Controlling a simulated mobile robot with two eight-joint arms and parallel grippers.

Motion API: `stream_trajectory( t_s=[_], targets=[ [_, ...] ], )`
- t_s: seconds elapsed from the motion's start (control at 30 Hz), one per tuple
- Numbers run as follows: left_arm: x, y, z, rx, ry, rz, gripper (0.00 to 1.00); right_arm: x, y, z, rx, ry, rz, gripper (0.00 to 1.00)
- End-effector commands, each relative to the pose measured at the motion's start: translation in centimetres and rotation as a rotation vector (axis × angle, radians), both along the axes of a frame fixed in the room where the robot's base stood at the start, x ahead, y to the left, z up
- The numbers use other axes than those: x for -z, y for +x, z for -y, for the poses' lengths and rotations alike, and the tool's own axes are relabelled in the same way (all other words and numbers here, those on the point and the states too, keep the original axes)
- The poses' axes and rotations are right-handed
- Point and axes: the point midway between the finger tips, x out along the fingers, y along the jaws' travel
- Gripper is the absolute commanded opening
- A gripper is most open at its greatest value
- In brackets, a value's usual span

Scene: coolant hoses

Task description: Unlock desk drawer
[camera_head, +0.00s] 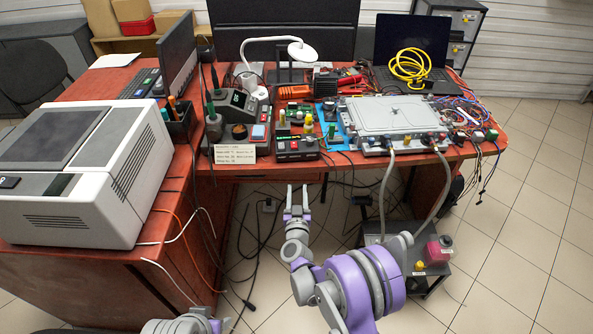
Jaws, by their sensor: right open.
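The red-brown wooden desk (335,170) runs across the view, with a wing coming forward on the left. Below its top are dark red-brown side panels, one on the left (212,215) and one on the right (425,185). I cannot make out a drawer front, a lock or a key. My right gripper (297,191) is open and empty, pointing away from me just in front of the desk's front edge. Only a grey and purple part of my left arm shows at the bottom edge; its gripper is out of view.
A large grey-white machine (85,170) fills the left wing. Tools, a lamp (300,52) and a metal cooling plate (395,115) crowd the desktop. Cables lie on the floor; tiles at right are clear.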

Motion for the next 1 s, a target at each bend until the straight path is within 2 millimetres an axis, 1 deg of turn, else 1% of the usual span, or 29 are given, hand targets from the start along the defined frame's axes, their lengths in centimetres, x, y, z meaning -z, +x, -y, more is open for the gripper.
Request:
stream_trajectory(
  t_s=[0.03,0.2,0.4,0.6,0.83,0.87,1.0],
  targets=[
    [0.0,0.0,0.0,0.0,0.0,0.0,0.5,0.0,1.1,0.0,0.001,0.0,0.0,0.45],
    [0.0,0.0,0.0,0.0,0.0,0.0,0.5,0.0,4.4,0.1,0.001,0.0,0.0,0.45],
    [0.0,0.0,0.0,0.0,0.0,0.0,0.5,0.0,7.4,0.0,-0.001,0.0,-0.001,0.45],
    [0.1,0.0,0.0,0.0,0.0,0.0,0.5,0.0,8.5,0.0,-0.001,0.001,0.0,0.45],
    [0.1,0.0,0.0,0.0,0.0,0.0,0.5,0.0,8.6,0.0,-0.001,0.001,0.0,0.45],
    [0.1,0.0,0.0,0.0,0.0,0.0,0.5,0.0,8.5,0.0,-0.001,0.001,0.0,0.43],
    [0.1,0.0,0.0,0.0,0.0,0.0,0.5,0.0,8.5,0.0,-0.001,0.001,-0.001,0.18]
  ],
)
